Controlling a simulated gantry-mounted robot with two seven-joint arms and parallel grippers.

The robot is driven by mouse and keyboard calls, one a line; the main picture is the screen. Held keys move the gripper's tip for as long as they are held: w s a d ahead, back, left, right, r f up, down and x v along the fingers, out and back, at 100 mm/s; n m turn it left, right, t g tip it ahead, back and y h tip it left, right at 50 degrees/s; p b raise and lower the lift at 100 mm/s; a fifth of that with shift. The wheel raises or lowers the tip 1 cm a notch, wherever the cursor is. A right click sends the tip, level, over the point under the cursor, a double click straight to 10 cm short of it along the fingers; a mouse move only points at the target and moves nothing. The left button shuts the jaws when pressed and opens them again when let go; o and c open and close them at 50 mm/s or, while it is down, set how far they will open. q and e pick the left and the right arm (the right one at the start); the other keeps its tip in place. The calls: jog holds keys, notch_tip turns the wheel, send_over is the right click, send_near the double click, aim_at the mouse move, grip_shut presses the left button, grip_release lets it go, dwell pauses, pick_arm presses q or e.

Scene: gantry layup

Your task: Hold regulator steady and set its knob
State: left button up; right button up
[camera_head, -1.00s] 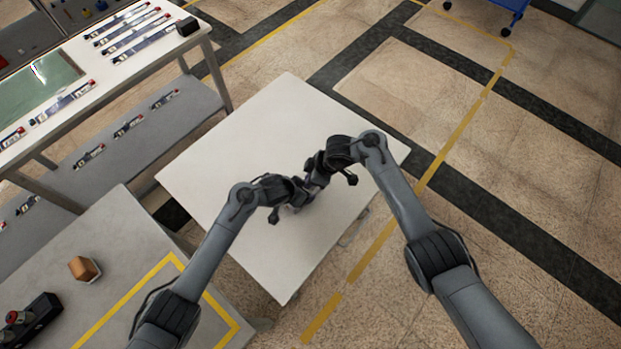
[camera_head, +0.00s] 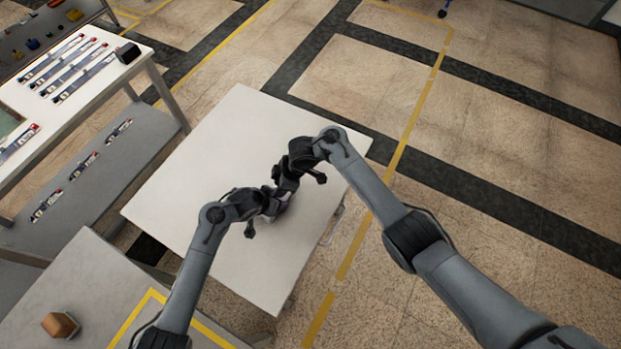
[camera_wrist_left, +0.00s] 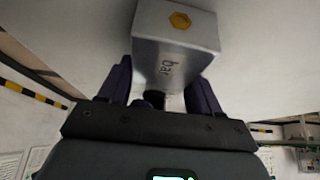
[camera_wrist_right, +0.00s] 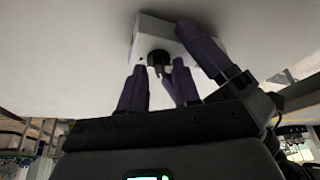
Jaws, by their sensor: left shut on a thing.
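The regulator is a silver box, shown in the left wrist view (camera_wrist_left: 172,55) with a yellow hexagon mark and "bar" lettering. My left gripper (camera_wrist_left: 160,80) has its dark purple fingers closed on two opposite sides of it. In the right wrist view the regulator (camera_wrist_right: 148,32) shows a black knob (camera_wrist_right: 158,58) on its near face. My right gripper (camera_wrist_right: 158,72) is open, its two fingertips apart at either side of the knob. I cannot tell whether they touch it. In the head view both grippers meet over the pale table, largely hiding the regulator.
The pale table (camera_head: 215,170) is bare around the grippers. A workbench with labelled strips (camera_head: 70,65) and a black box (camera_head: 128,52) stands at the upper left. An orange-brown block (camera_head: 60,325) sits on a grey table at the lower left.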

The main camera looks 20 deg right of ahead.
jog(key=v, duration=0.5)
jog(key=shift+d, duration=0.15)
jog(key=s+d, duration=0.3)
jog(key=d, duration=0.8)
jog(key=shift+f, duration=0.2)
jog(key=shift+o, duration=0.7)
jog(key=shift+d, duration=0.1)
jog(key=w+a+f+t+y, duration=0.1)
jog(key=a+f+y, duration=0.1)
jog(key=a, duration=0.2)
jog(key=w+a+f+t+y, duration=0.1)
jog(key=a+y, duration=0.2)
jog(key=a, duration=0.1)
jog(key=w+a+f+y, duration=0.1)
jog(key=a+f+y, duration=0.1)
jog(key=a, duration=0.3)
jog(key=shift+w+f+t+y, duration=0.15)
jog(key=shift+f+t+y, duration=0.25)
jog(key=shift+y, duration=0.3)
